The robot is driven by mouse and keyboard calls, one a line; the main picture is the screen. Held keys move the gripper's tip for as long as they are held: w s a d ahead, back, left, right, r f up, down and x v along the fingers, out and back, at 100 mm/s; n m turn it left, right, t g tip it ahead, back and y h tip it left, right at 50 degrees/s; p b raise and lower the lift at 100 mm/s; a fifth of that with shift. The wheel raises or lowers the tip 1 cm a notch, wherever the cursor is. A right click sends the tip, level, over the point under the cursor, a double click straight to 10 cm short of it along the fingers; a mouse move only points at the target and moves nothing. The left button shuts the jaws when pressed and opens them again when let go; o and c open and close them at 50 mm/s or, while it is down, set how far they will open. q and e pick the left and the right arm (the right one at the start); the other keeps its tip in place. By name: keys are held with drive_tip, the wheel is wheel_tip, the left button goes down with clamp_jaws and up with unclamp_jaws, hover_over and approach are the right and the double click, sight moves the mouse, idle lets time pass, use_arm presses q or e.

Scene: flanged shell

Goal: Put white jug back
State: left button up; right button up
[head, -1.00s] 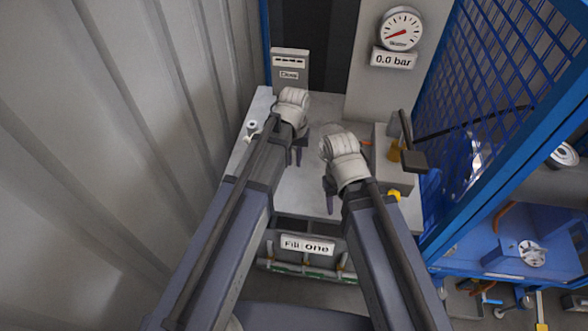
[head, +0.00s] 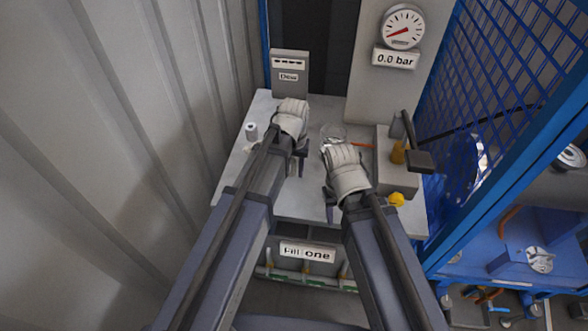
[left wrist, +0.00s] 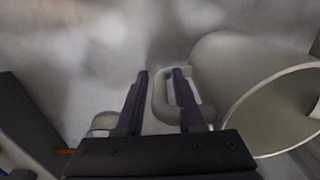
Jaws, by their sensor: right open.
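The white jug (left wrist: 235,85) fills the right of the left wrist view, its round mouth toward the lower right and its handle (left wrist: 158,95) toward my left gripper. My left gripper (left wrist: 160,85) is open. The handle's bar lies between its fingers, and the right finger appears to pass through the handle loop. In the head view my left gripper (head: 297,165) is low over the bench, and its arm hides most or all of the jug. My right gripper (head: 345,200) is open and empty over the front of the bench.
A clear round vessel (head: 333,133) stands beyond my right wrist. A small pale container (head: 251,131) stands on the bench (head: 262,108) at left. Blue mesh (head: 470,80) borders the right side.

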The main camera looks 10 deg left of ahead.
use_arm(q)
drive_tip(key=shift+o, duration=0.8)
drive_tip(key=shift+r, duration=0.1)
wheel_tip(320, 180, up, 12)
drive_tip(key=p, duration=1.2)
drive_tip(key=shift+r, duration=0.1)
drive_tip(key=s+d+m+y, duration=0.1)
drive_tip(key=s+d+m, duration=0.1)
drive_tip(key=s, duration=1.2)
drive_tip(key=shift+m, duration=0.7)
